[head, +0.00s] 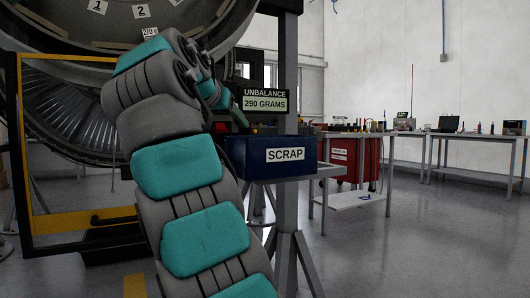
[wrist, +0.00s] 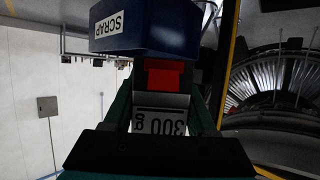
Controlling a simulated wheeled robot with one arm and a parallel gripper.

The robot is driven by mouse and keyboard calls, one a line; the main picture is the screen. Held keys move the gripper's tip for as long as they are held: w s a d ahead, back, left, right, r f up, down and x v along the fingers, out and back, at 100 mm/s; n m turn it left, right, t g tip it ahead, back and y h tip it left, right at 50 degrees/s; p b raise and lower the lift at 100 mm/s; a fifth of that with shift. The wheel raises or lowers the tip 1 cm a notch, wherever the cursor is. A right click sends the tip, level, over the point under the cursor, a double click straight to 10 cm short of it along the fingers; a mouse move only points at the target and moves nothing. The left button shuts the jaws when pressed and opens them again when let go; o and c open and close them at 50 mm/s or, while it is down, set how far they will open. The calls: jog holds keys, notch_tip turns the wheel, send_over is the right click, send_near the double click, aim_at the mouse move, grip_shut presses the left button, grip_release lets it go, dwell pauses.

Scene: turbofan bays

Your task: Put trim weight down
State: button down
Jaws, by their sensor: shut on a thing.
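My gripper (wrist: 163,88) is shut on the trim weight (wrist: 160,122), a pale block with an upside-down "300 g" label, between its two fingers in the wrist view. A red block-shaped part (wrist: 165,76) shows just beyond the label; I cannot tell if it belongs to the weight. The blue SCRAP bin (wrist: 150,28) is just beyond the fingertips. In the head view the bin (head: 270,157) stands right of my arm, and the weight is hidden behind my wrist.
A display (head: 265,103) above the bin reads "UNBALANCE 290 GRAMS". Benches (head: 470,140) and a red cabinet (head: 357,155) are at right. Floor at right is clear.

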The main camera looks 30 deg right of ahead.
jog(key=shift+s+d+r+x, duration=0.1)
jog(key=shift+s+d+x, duration=0.2)
jog(key=shift+x, duration=2)
jog(key=shift+s+d+r+x, duration=0.1)
jog(key=shift+s+d+x, duration=0.15)
jog(key=shift+x, duration=2.1)
jog(key=shift+s+d+x, duration=0.2)
jog(key=shift+d+x, duration=0.2)
jog(key=shift+x, duration=1.9)
